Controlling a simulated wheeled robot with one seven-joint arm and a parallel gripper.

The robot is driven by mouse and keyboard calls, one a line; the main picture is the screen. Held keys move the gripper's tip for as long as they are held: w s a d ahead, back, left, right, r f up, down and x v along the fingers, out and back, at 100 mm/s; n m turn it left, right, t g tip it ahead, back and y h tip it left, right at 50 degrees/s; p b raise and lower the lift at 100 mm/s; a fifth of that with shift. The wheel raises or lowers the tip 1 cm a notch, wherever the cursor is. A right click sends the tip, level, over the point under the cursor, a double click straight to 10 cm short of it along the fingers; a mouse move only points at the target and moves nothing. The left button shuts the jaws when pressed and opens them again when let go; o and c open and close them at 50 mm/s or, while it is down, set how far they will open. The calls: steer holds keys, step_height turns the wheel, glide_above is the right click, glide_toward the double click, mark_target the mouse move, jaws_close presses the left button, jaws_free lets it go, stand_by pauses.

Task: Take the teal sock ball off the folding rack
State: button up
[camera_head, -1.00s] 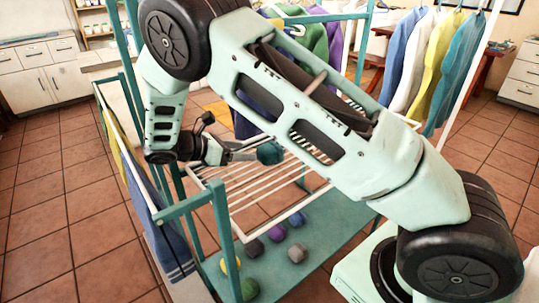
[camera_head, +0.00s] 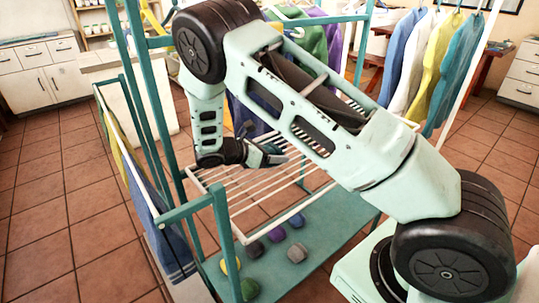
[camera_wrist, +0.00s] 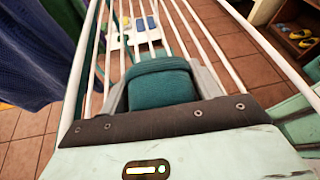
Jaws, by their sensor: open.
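The teal sock ball (camera_wrist: 160,84) sits between the two grey fingers of my gripper (camera_wrist: 161,76) in the wrist view, with a finger on each side of it. The jaws are open; whether either finger touches the ball is hard to tell. In the head view my gripper (camera_head: 273,157) is over the white bars of the folding rack (camera_head: 240,200), and only a small teal part of the ball shows beside it. The rack's bars (camera_wrist: 216,50) run beyond the ball in the wrist view. The ball's underside is hidden.
Several sock balls, including a purple one (camera_head: 275,235), lie on the teal lower shelf (camera_head: 335,220). A teal upright post (camera_head: 226,245) stands at the rack's near corner. Blue cloth (camera_head: 172,245) hangs at the left side. Dark blue cloth (camera_wrist: 38,55) hangs close left in the wrist view.

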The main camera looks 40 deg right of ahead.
steer(key=shift+d, duration=0.1)
steer(key=c, duration=0.6)
